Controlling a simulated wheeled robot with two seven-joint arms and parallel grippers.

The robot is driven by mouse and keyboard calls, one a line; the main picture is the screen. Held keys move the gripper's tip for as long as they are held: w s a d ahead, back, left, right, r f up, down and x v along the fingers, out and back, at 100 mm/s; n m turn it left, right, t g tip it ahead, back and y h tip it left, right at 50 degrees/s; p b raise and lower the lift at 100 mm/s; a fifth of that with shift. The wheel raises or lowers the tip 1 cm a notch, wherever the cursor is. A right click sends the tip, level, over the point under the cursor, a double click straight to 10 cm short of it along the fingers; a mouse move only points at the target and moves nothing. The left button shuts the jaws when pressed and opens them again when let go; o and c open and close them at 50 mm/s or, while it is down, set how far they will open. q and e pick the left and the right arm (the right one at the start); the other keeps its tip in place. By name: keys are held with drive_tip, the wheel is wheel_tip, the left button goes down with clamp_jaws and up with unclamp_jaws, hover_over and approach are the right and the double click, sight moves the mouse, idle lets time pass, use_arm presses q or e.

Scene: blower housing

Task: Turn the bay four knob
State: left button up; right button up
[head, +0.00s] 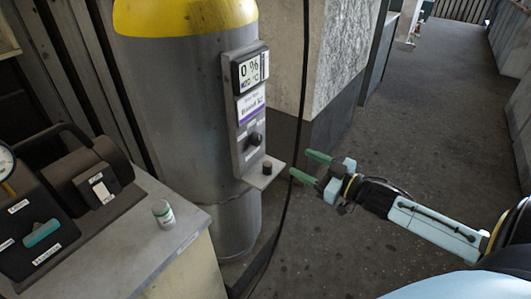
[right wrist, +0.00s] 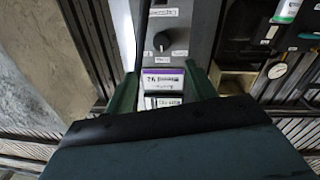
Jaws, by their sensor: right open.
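A dark round knob (head: 256,139) sits on a grey upright panel (head: 243,148) fixed to a large grey cylinder. It also shows in the right wrist view (right wrist: 161,41), with a pale pointer mark and small labels around it. Above it are a purple-and-white label (head: 250,103), whose text I cannot read surely, and a display (head: 249,71) showing 0 %. My right gripper (head: 311,167), with green fingers, is open and empty, right of the panel's lower end and apart from the knob. In the right wrist view its fingers (right wrist: 160,72) point toward the panel. My left gripper is not in view.
A small dark cylinder (head: 267,167) stands on the panel's bottom ledge. A bench (head: 172,245) at the left holds a white-and-green bottle (head: 163,214) and a dark unit with a teal handle (head: 42,232). A black cable (head: 290,190) hangs behind the gripper. The floor at right is clear.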

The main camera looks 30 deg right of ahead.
sight(259, 141)
drive_tip(key=b+x, duration=0.2)
drive_tip(key=x, duration=1)
drive_tip(key=shift+r+b, duration=0.15)
drive_tip(key=shift+b, duration=0.25)
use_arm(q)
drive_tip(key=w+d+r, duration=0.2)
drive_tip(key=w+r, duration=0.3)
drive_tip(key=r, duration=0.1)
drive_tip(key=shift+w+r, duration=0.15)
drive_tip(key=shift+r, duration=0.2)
use_arm(e)
drive_tip(key=shift+w+a, duration=0.3)
drive_tip(key=shift+w, duration=0.35)
drive_tip(key=c, duration=1)
